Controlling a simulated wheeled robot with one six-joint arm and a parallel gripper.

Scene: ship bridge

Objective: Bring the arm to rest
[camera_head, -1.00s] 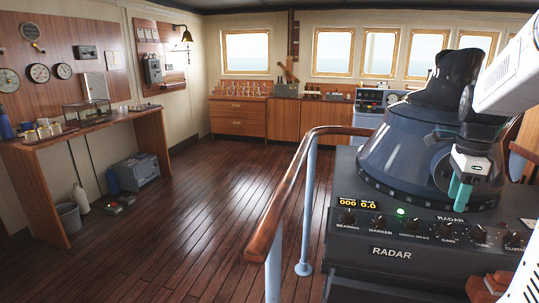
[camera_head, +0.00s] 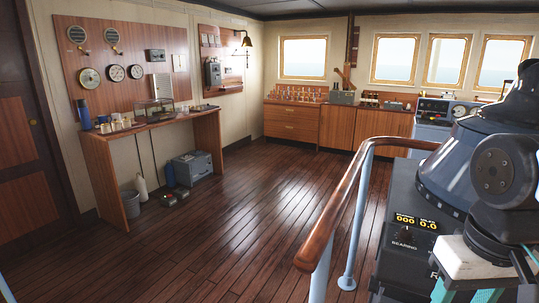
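My gripper (camera_head: 467,295) is at the lower right, low in front of the radar console, with a white body and teal fingers pointing down. The fingers stand apart with a gap between them, and I see nothing held. Their tips are cut off by the lower edge. My dark, round arm joint (camera_head: 494,171) is above the gripper and covers part of the console.
The radar console (camera_head: 398,265) with its blue-grey hood (camera_head: 450,165) is close at the right. A wooden handrail (camera_head: 335,200) on blue posts runs beside it. A wall desk (camera_head: 95,150) stands at the left. The plank floor (camera_head: 230,220) between is clear.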

